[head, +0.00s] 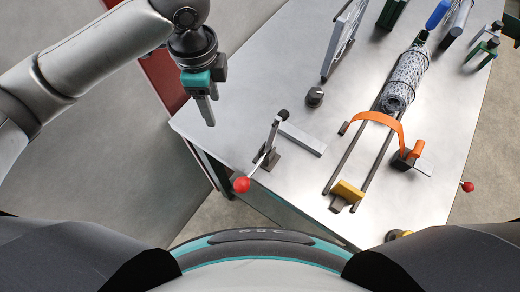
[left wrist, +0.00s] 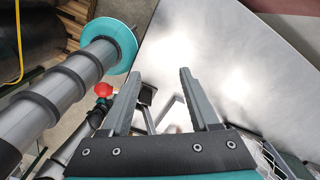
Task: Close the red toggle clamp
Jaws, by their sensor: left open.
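The toggle clamp with a red knob (head: 241,184) stands near the front left edge of the table in the head view. Its base (head: 268,158) is dark, its lever slants down to the knob over the table edge, and its bar rises to a black tip (head: 283,114). My left gripper (head: 210,122) is open and empty, up and to the left of this clamp and apart from it. In the left wrist view, the gripper (left wrist: 160,76) has its fingers spread; the red knob (left wrist: 105,90) shows left of them. My right gripper is not in view.
The metal table (head: 230,120) has a rolled wire mesh (head: 405,80) on two rails, an orange arched strap (head: 375,117) and a yellow block (head: 348,191). A second red knob (head: 467,187) is at the right edge. A black knob (head: 314,96) stands behind the clamp.

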